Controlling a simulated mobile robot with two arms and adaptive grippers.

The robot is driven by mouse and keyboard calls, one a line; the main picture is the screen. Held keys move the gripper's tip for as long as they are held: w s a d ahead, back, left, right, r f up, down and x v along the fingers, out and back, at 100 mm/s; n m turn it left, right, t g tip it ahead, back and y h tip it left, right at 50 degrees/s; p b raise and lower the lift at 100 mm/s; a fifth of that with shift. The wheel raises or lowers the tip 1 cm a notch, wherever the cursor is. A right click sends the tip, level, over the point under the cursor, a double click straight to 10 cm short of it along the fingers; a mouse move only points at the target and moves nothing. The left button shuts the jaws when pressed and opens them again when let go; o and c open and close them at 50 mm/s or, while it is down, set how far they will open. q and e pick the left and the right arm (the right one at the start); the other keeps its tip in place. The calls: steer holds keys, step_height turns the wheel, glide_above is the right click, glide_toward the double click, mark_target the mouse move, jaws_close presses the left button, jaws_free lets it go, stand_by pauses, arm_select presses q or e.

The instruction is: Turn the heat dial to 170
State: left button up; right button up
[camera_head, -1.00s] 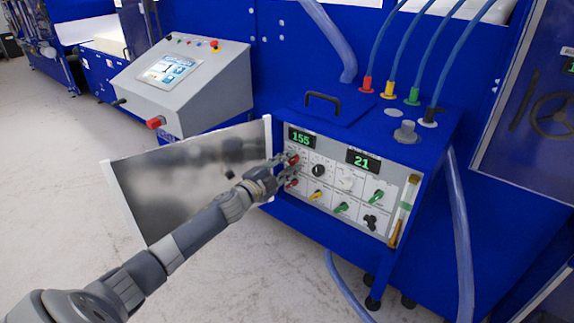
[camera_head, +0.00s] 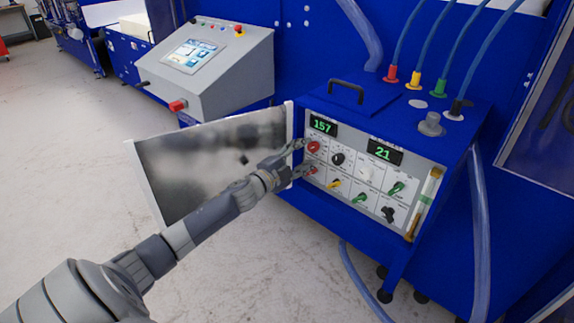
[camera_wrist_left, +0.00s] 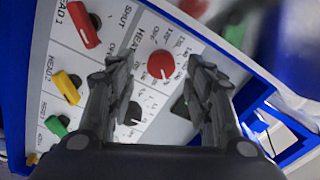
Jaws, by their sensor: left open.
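The heat dial is a round red knob (camera_head: 313,146) at the upper left of the grey control panel (camera_head: 372,172). In the left wrist view the red dial (camera_wrist_left: 161,64) has a white mark and the word HEAT beside it. A green display (camera_head: 322,126) above it reads 157. My left gripper (camera_head: 301,156) is open, just left of the dial in the head view. In the left wrist view my left gripper's fingers (camera_wrist_left: 158,72) stand on either side of the dial, with visible gaps. My right gripper is not in view.
A second display (camera_head: 385,152) reads 21. Close by are a black knob (camera_head: 338,158), a lower red handle (camera_head: 312,170) and several yellow and green handles. The open panel door (camera_head: 165,170) stands behind my left arm. A grey console (camera_head: 215,70) is at the back left.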

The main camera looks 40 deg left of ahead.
arm_select(q)
steer(key=s, duration=1)
steer(key=shift+a, duration=0.4)
steer(key=s+a+f+n+g+y, duration=0.1)
steer(key=s+a+f+n+g, duration=0.1)
steer(key=f, duration=0.7)
steer(key=s+a+f+n+g+y, duration=0.1)
steer(key=s+f+n+y, duration=0.15)
steer(key=f, duration=0.65)
steer(key=s+d+f+n+g, duration=0.25)
steer(key=s+f, duration=0.35)
steer(key=f, duration=0.5)
steer(key=s+d+f+n+g, duration=0.1)
steer(key=s+f+g, duration=0.2)
steer(key=s+f, duration=0.55)
steer(key=s+d+f+n+g, duration=0.1)
steer(key=s+d+f+g, duration=0.1)
steer(key=s+d+f, duration=0.4)
steer(key=s+d+f+n+g+h, duration=0.1)
steer(key=s+d+f+g, duration=0.2)
steer(key=s+d+f, duration=0.4)
steer(key=s+d+f+n+g+h, duration=0.1)
steer(key=s+d+f+g, duration=0.2)
steer(key=s, duration=1.3)
steer(key=d+f, duration=0.3)
steer(key=f, duration=0.2)
steer(key=shift+s+d+f, duration=0.3)
steer(key=shift+d+f, duration=0.05)
steer(key=shift+g, duration=0.25)
